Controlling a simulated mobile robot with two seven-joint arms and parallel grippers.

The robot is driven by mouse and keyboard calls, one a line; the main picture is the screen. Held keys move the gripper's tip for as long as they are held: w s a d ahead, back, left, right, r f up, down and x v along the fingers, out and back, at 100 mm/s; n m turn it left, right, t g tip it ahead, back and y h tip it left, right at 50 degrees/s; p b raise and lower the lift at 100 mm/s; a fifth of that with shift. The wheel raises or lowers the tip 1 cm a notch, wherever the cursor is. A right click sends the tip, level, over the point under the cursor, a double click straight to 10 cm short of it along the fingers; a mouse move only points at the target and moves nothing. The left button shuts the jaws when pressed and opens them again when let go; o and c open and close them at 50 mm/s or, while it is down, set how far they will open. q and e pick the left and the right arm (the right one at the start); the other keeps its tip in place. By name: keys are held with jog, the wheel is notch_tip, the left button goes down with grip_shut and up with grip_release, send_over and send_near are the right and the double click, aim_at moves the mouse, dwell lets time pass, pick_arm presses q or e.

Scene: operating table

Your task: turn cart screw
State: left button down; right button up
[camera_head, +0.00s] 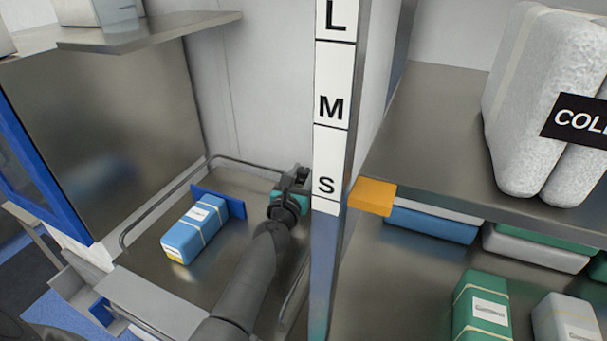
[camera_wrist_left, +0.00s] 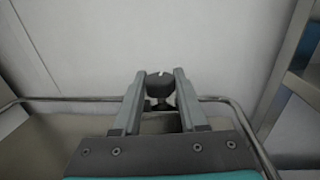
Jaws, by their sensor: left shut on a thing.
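The cart screw (camera_wrist_left: 160,88) is a dark round knob with a small light mark on its top edge, seen in the left wrist view. My left gripper (camera_wrist_left: 160,76) has one finger on each side of the knob and is shut on it. In the head view my left gripper (camera_head: 298,177) is at the back right of the steel cart top, beside the post with the size letters. There the gripper hides the screw. My right gripper is in neither view.
A blue package (camera_head: 196,232) lies on the cart top (camera_head: 160,277), near a blue upright plate (camera_head: 217,201). A metal rail (camera_head: 150,212) edges the cart. The lettered post (camera_head: 332,110) and an orange block (camera_head: 372,197) stand close right of the gripper. Shelves with packages fill the right.

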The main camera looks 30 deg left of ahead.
pick_arm(q)
jog(key=shift+a+f+m+h+b, duration=0.15)
jog(key=shift+m+h+b, duration=0.8)
jog(key=shift+h, duration=0.85)
jog(key=m+h+b, duration=0.3)
jog(key=h, duration=0.1)
jog(key=shift+h, duration=0.3)
jog(key=shift+m+g+h, duration=0.3)
jog(key=shift+m, duration=0.05)
jog(key=shift+m+g+h+b, duration=0.3)
jog(key=shift+m+h+b, duration=0.1)
jog(key=shift+h+b, duration=0.15)
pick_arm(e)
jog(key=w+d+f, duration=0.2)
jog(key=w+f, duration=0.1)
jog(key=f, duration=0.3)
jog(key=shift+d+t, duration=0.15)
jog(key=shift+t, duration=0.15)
pick_arm(q)
jog(key=shift+c, duration=2.2)
grip_release()
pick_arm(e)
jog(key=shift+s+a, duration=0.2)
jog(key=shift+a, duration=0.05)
